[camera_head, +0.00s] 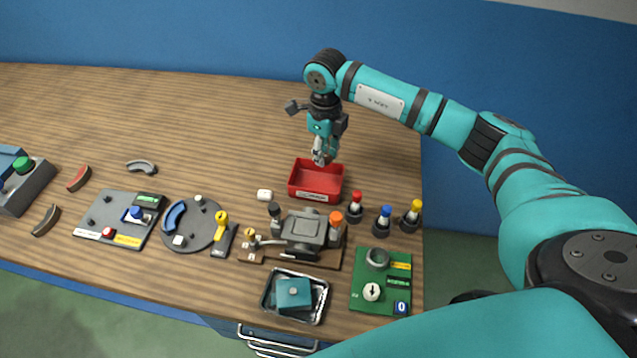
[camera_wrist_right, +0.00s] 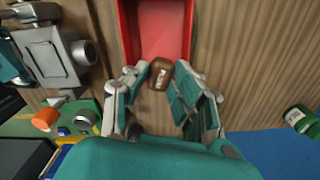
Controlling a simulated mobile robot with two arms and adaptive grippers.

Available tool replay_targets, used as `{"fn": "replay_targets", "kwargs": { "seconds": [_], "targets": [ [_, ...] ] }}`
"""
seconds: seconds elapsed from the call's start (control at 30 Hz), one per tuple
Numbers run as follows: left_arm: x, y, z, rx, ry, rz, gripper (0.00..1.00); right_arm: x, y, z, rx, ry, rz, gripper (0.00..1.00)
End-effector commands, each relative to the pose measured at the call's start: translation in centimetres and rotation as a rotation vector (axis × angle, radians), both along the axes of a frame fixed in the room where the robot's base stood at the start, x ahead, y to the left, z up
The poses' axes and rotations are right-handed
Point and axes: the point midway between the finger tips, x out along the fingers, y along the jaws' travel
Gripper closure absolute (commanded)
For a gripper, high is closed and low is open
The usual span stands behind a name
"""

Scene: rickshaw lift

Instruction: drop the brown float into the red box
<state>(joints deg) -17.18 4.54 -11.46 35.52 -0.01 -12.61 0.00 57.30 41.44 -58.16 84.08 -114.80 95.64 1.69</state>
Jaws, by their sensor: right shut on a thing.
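The brown float (camera_wrist_right: 161,74) is a small brown piece with pale lettering between the fingertips of my right gripper (camera_wrist_right: 165,82) in the right wrist view. My right gripper is shut on it. In the head view my right gripper (camera_head: 322,157) hangs over the back edge of the red box (camera_head: 314,194), and the float cannot be made out there. The red box is open-topped and looks empty; it also shows in the right wrist view (camera_wrist_right: 188,30), just beyond the float. My left gripper is not in view.
Bottles with red (camera_head: 355,205), blue (camera_head: 384,219) and yellow (camera_head: 411,215) caps stand right of the box. A grey device (camera_head: 304,232) stands in front of it, with a white block (camera_head: 265,195) to its left. The table behind the box is bare.

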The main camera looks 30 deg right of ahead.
Motion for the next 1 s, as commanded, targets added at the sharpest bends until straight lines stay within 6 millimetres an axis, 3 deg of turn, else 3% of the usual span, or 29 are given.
{"fn": "replay_targets", "kwargs": {
  "seconds": [0.13,0.17,0.33,0.67,0.77,1.0],
  "targets": [
    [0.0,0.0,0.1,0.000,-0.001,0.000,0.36,0.0,0.0,0.1,0.000,0.000,0.000,0.92],
    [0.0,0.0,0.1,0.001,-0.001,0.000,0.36,0.0,0.0,0.1,0.000,0.000,0.000,0.71],
    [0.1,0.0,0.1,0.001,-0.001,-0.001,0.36,0.0,0.0,0.1,0.000,0.000,0.000,0.49],
    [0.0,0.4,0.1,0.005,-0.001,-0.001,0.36,0.0,0.0,0.4,0.001,-0.001,0.000,0.48],
    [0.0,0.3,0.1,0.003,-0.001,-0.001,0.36,0.1,0.0,1.5,0.001,-0.004,0.000,0.48],
    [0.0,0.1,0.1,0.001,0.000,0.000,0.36,0.1,0.0,6.4,0.000,-0.004,0.001,0.48]
  ]
}}
